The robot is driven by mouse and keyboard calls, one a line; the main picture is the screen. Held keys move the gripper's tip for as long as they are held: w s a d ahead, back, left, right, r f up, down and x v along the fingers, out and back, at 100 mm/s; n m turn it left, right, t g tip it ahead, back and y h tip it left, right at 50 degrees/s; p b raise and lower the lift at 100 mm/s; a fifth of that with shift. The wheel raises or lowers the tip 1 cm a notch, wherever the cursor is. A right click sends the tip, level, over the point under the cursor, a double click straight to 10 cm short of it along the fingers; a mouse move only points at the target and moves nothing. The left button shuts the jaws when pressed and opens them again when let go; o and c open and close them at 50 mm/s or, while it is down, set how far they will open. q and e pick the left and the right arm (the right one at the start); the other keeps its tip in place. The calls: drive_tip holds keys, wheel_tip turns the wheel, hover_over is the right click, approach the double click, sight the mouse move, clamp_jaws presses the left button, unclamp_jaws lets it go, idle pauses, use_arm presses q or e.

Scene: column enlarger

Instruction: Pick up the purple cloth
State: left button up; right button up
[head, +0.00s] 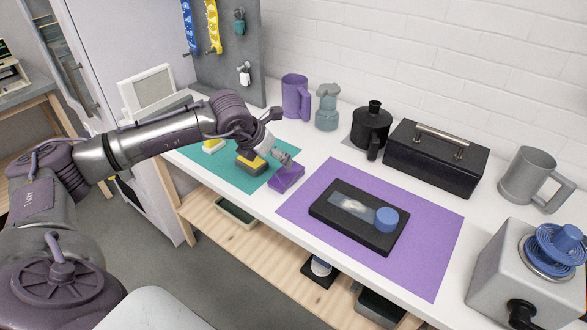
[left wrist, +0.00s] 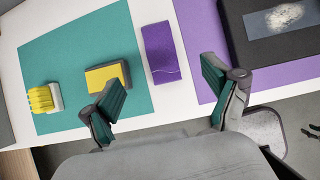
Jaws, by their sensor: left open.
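The purple cloth (head: 287,179) is a small folded rectangle at the front of the white worktop, between the teal mat and the larger purple mat. In the left wrist view the cloth (left wrist: 161,54) lies ahead of my fingers, with a thin wavy line near its lower end. My left gripper (head: 284,160) is close to the cloth in the head view. In the left wrist view my left gripper (left wrist: 163,98) has its two teal-padded fingers spread wide, with nothing between them. The cloth is beyond the fingertips. My right gripper is not in view.
The teal mat (head: 222,171) holds a yellow-and-grey block (head: 250,164) and a smaller yellow piece (head: 213,145). The purple mat (head: 432,270) bears a black flat device (head: 340,211) with a blue knob. Mugs, a black pot and a black toolbox (head: 435,155) stand behind.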

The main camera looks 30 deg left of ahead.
sight(286, 172)
use_arm(q)
drive_tip(key=x, duration=0.3)
drive_tip(key=shift+d+f+p, duration=0.15)
drive_tip(key=shift+p, duration=0.25)
drive_tip(key=x, duration=0.2)
drive_tip(key=shift+w+f, duration=0.25)
drive_tip(key=shift+p+x, duration=0.9)
drive_tip(key=x, duration=0.1)
drive_tip(key=p+x, duration=0.1)
drive_tip(key=x, duration=0.1)
drive_tip(key=shift+s+f, duration=0.15)
drive_tip(key=shift+f, duration=0.25)
drive_tip(key=shift+a+f, duration=0.15)
drive_tip(key=shift+a, duration=0.05)
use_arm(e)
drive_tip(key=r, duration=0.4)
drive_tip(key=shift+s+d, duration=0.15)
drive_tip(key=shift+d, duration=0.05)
use_arm(q)
drive_tip(key=shift+c, duration=1)
drive_tip(key=c, duration=1)
drive_tip(key=shift+c, duration=0.3)
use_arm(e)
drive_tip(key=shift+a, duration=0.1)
